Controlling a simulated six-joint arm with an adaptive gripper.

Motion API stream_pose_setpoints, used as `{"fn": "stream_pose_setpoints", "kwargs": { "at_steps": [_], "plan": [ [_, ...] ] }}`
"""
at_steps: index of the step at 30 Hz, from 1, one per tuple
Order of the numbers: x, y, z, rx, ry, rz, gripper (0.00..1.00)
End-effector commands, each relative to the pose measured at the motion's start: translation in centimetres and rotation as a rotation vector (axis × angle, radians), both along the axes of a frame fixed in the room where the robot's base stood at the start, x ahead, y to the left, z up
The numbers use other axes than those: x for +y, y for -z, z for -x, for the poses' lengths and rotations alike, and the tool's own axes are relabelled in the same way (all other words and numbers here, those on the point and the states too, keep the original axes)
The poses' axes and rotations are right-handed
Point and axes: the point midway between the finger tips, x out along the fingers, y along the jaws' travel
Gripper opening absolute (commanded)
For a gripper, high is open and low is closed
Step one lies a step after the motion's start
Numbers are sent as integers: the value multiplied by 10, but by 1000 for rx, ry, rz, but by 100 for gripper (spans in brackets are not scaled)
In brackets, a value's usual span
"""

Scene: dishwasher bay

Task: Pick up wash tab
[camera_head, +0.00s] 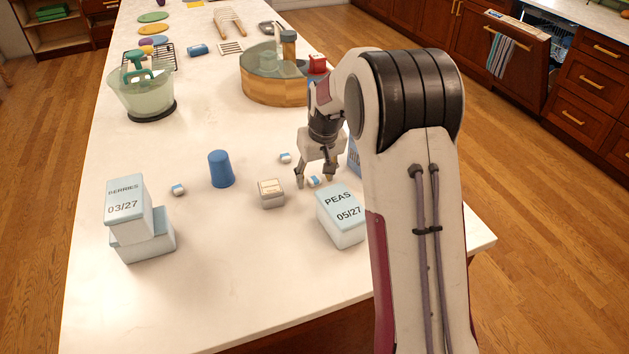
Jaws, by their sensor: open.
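Several small blue-and-white blocks that look like wash tabs lie on the white counter (230,270). One wash tab (313,181) is at my gripper (315,182), beside or between its fingertips; I cannot tell which. A second wash tab (285,158) lies just behind and left of the gripper. A third wash tab (178,190) lies farther left, near the blue cup. My gripper points down, open, with its fingers close to the counter. My arm covers part of the area to the right.
A PEAS box (341,217) stands just in front of the gripper, and a small box (271,193) to its left. A blue box (354,158) is partly hidden behind my arm. A blue cup (221,169), stacked BERRIES boxes (129,210) and a wooden-sided basin (262,88) stand around.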

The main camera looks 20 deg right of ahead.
Motion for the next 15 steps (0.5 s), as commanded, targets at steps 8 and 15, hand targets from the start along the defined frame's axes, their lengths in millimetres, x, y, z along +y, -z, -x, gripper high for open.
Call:
{"fn": "stream_pose_setpoints", "kwargs": {
  "at_steps": [8, 15],
  "plan": [
    [0, 0, 0, 0, 0, 0, 46],
    [0, 0, 0, 0, 0, 0, 14]
  ]
}}
